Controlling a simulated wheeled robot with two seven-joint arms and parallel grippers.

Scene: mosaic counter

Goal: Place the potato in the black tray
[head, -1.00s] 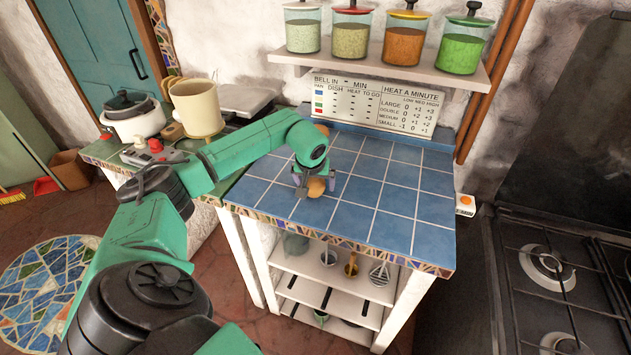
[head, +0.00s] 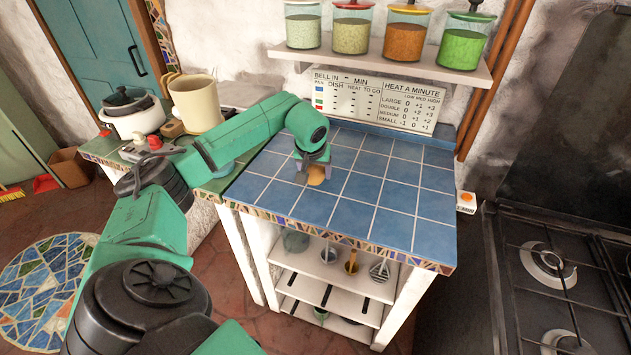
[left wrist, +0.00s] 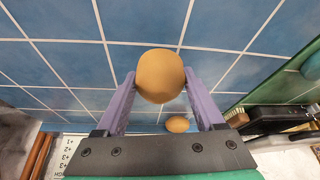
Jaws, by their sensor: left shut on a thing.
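My left gripper (head: 315,172) is shut on a brown, rounded potato (head: 316,177) over the blue tiled counter. In the left wrist view the potato (left wrist: 160,76) sits between the two purple fingertips (left wrist: 160,88). I cannot tell exactly how far it is above the tiles. A second, smaller-looking brown rounded item (left wrist: 177,124) lies on the tiles in the left wrist view; my arm hides it in the head view. I cannot make out a black tray for sure; a dark item (left wrist: 275,118) shows at the right of the left wrist view. My right gripper is not in view.
The blue tiled counter (head: 385,205) is clear to the right of the gripper. A sign (head: 375,100) stands at its back, under a shelf (head: 385,67) with several jars. A beige pot (head: 196,104) and a white cooker (head: 134,118) stand at left. A stove (head: 560,270) is at right.

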